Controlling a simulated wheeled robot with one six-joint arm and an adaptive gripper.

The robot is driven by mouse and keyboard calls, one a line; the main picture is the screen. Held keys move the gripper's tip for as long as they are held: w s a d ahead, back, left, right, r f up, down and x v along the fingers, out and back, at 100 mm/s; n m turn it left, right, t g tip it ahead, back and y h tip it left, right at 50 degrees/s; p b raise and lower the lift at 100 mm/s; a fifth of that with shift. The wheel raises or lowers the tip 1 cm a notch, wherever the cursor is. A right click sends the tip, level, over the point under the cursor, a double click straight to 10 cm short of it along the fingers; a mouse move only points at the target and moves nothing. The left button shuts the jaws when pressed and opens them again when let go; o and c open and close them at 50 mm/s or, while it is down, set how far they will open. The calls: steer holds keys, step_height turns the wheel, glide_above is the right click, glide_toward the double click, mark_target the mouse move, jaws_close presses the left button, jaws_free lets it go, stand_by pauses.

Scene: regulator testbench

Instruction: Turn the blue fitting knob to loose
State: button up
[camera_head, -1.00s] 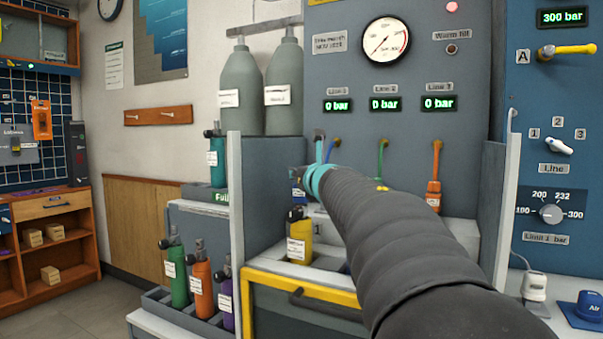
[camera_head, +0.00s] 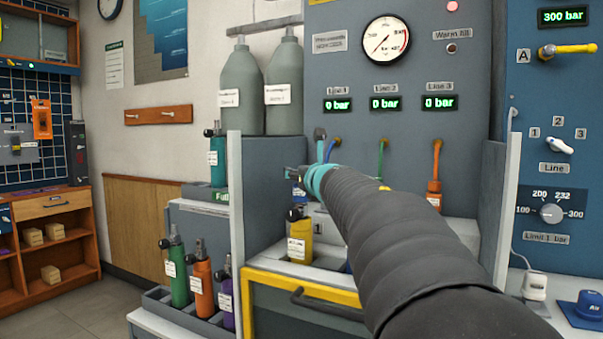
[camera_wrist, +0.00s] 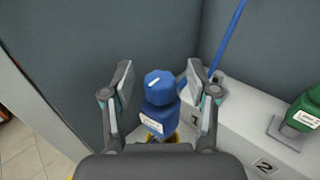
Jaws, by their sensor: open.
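The blue fitting knob (camera_wrist: 158,86) shows in the wrist view with a white mark on its top. It sits above a blue body (camera_wrist: 158,118) with a white label, close to the number 1 plate. My gripper (camera_wrist: 160,80) is open, with one finger on each side of the knob and a gap on both sides. In the head view my gripper (camera_head: 292,173) is small and partly hidden by my arm. Only a little of the blue body (camera_head: 299,192) shows below it.
A yellow cylinder (camera_head: 299,240) stands below my gripper. A grey side wall (camera_head: 270,185) is close on the left. In the wrist view a green fitting (camera_wrist: 305,110) stands to the right, and a blue hose (camera_wrist: 228,42) rises behind. The three line displays read 0 bar.

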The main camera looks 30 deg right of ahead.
steer(key=s+a, duration=0.1)
steer(key=s, duration=1)
steer(key=shift+s+a, duration=0.25)
steer(key=w+a+m+g+h+p, duration=0.1)
steer(key=w+a+m+g+h, duration=0.15)
steer(key=w+m+h, duration=0.35)
steer(key=s+a+m+g+h+p, duration=0.1)
steer(key=a+m+g+h, duration=0.3)
steer(key=a+g+h, duration=0.3)
steer(key=shift+t, duration=0.45)
steer(key=x, duration=0.4)
steer(key=p+x, duration=0.1)
steer(key=x, duration=0.3)
steer(key=f+x, duration=0.1)
steer(key=x, duration=0.4)
steer(key=shift+w+a, duration=0.1)
steer(key=shift+w, duration=0.05)
jaws_close()
